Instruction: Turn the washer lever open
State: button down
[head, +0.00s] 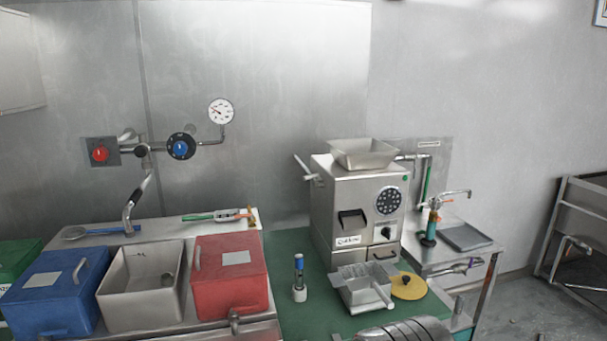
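No part is marked as the washer, so I cannot tell for sure which lever is meant. A pipe with a green upright handle (427,180) is on the wall right of the steel grinder (333,200). A pale lever (303,166) sticks out at the grinder's upper left. Whether any of these is open or shut does not show clearly. My gripper is not in view.
A blue box (40,300) and a red box (230,285) flank the basin. A bottle-like tool (299,280), a grey metal tray (350,291) and a yellow disc (408,286) stand on the green mat (285,240).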

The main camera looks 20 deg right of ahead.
aim_at(310, 177)
jog(key=u, duration=0.05)
jog(key=i, duration=1)
jog(key=z, duration=0.05)
